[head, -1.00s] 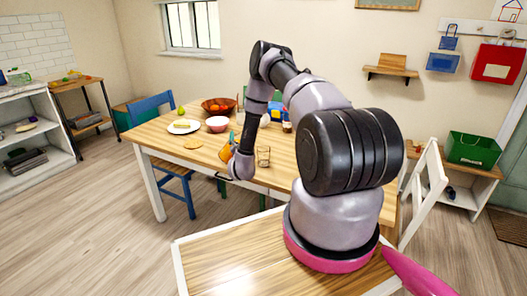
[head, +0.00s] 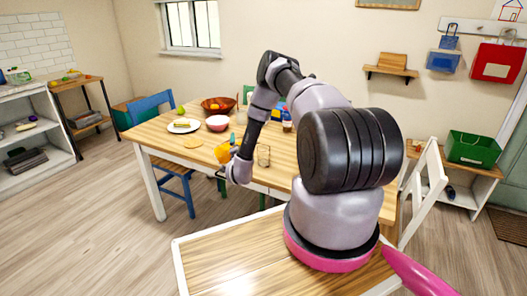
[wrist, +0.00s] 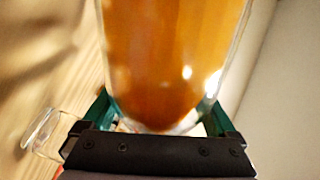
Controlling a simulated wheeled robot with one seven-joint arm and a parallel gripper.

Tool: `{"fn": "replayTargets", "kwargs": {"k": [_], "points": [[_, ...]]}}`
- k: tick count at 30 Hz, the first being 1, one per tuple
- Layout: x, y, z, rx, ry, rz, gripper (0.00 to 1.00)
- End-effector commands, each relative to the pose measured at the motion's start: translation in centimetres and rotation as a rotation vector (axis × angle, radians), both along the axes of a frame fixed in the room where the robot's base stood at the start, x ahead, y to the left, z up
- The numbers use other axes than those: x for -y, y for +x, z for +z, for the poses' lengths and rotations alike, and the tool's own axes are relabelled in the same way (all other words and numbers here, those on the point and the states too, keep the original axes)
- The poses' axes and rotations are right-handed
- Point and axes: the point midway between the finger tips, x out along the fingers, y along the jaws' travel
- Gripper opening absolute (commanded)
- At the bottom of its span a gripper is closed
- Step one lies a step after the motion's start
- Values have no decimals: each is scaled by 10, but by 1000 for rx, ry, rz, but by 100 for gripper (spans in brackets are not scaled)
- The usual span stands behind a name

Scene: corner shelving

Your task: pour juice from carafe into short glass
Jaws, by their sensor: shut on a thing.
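The carafe (head: 222,154), clear with orange juice in it, is held above the near edge of the table, left of the short glass. It fills the upper middle of the wrist view (wrist: 175,60), where its mouth is out of frame. My gripper (wrist: 160,112) is shut on the carafe, with a green finger on each side. In the head view my wrist and gripper (head: 232,148) hide part of it. The short glass (head: 263,156) stands on the table, apart from the carafe and just right of it. A clear glass rim (wrist: 42,130) shows at the left of the wrist view.
A small dark jar (head: 287,126) stands behind the glass. Chairs flank the table.

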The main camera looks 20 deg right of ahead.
Motion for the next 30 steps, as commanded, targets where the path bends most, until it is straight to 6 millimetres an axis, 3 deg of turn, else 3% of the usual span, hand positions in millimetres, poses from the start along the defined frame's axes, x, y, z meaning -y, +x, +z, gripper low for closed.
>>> {"fn": "replayTargets", "kwargs": {"k": [30], "points": [[-1, 1, 5, 34, 96, 1, 0]]}}
